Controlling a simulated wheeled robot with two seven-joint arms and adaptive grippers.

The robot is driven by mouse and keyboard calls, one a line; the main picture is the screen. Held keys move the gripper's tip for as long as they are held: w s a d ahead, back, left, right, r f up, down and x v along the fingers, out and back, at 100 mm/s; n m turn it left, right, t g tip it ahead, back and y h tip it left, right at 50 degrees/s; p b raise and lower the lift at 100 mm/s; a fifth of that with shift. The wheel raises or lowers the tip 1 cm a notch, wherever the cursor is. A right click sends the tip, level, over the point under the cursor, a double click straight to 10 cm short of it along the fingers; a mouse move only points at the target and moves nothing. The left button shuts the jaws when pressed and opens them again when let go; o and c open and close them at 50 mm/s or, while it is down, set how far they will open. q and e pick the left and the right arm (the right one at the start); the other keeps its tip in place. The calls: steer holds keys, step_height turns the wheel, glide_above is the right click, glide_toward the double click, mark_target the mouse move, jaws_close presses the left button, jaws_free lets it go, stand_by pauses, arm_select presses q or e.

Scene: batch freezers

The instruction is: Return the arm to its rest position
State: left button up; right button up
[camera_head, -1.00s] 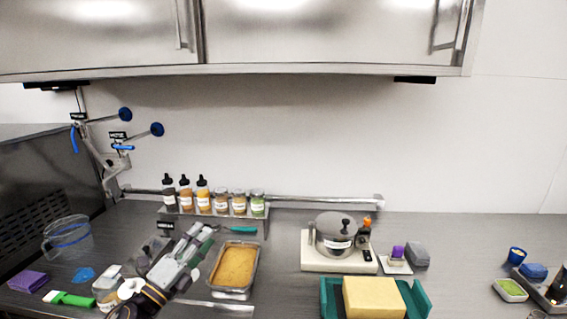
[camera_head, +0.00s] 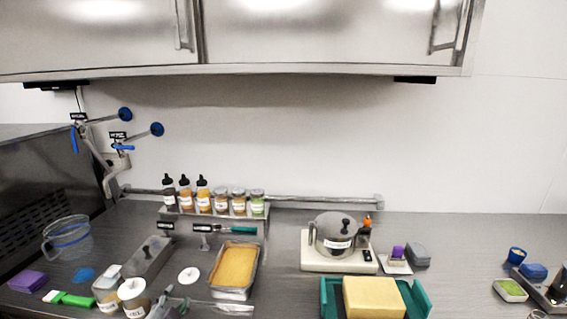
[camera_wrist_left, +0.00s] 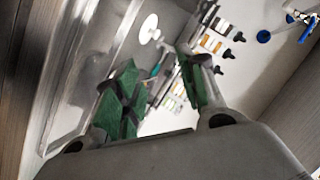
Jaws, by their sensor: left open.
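My left gripper (camera_head: 177,305) shows only in part at the bottom edge of the head view, low over the counter's front. In the left wrist view my left gripper (camera_wrist_left: 160,78) has its two green-padded fingers spread apart, with nothing between them. The rest of the left arm is out of the head view. My right arm and gripper do not show.
Close to the left gripper stand a labelled jar (camera_head: 134,297), a white disc-shaped lid (camera_head: 189,276) and a pan of yellow-orange food (camera_head: 256,274). A lidded pot (camera_head: 336,236) and a teal tray (camera_head: 327,299) with a yellow block stand right.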

arm_select(q)
steer(key=s+d+f+n+g+h, duration=0.2)
steer(key=s+d+f+n+g, duration=0.25)
steer(key=s, duration=0.45)
steer(key=s+d+f+n+g+h, duration=0.1)
steer(key=s+d+f+g, duration=0.2)
steer(key=s+f+g, duration=0.45)
steer(key=s+f, duration=0.3)
steer(key=f, duration=1.4)
steer(key=s+f, duration=0.2)
steer(key=f, duration=1.5)
steer(key=s+a+f, duration=0.2)
steer(key=s+f, duration=0.7)
steer(key=s, duration=0.2)
steer(key=s+a+f, duration=0.2)
steer(key=s+f, duration=0.8)
steer(key=s, duration=0.1)
steer(key=shift+s+a+f+m, duration=0.2)
steer(key=shift+m, duration=0.15)
steer(key=shift+s, duration=0.15)
